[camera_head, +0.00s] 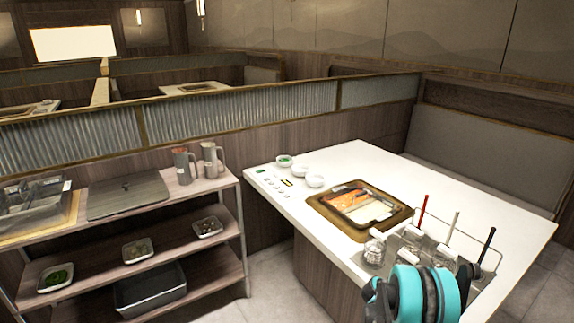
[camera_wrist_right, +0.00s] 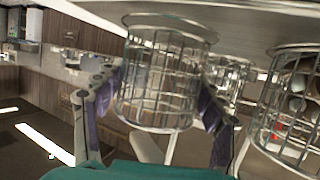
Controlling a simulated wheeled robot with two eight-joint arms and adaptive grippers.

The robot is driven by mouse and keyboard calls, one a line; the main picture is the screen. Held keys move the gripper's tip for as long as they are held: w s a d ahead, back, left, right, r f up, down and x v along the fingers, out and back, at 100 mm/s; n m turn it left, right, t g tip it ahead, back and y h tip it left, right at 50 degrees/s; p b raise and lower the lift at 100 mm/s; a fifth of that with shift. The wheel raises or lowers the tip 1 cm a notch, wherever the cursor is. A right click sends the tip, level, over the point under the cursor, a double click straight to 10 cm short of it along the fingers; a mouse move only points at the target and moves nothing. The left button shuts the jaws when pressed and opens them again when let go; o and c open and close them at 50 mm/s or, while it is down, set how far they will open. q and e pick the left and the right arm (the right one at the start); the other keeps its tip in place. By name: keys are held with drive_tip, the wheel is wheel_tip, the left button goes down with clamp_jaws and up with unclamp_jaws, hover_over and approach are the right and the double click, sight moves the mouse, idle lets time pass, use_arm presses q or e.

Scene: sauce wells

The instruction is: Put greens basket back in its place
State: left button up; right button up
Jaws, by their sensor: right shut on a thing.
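My right gripper (camera_wrist_right: 165,125) is shut on a wire basket (camera_wrist_right: 165,75), with a finger at each side of it in the right wrist view. The basket looks empty, and its round rim is at the top of that view. In the head view my right arm comes in at the bottom right and hides its fingertips. A cluster of wire baskets (camera_head: 376,250) is just beyond it at the table's near edge. Long red (camera_head: 423,209), white and black handles stand up from this cluster. I cannot tell which of these baskets is the held one. My left gripper is not in view.
Another wire basket (camera_wrist_right: 295,100) with things in it is close on the right in the wrist view. On the white table (camera_head: 330,163) are a brown-framed tray (camera_head: 318,207) and small bowls (camera_head: 315,181). A shelf unit (camera_head: 206,184) with jugs and trays stands at left.

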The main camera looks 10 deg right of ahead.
drive_tip(key=shift+f, duration=0.35)
idle(0.7)
drive_tip(key=o, duration=1.8)
drive_tip(key=shift+r, duration=0.1)
drive_tip(key=shift+r+p, duration=0.75)
drive_tip(key=shift+r, duration=0.75)
wheel_tip(320, 180, up, 8)
drive_tip(key=p, duration=0.4)
drive_tip(key=shift+p, duration=0.4)
drive_tip(key=shift+f, duration=0.1)
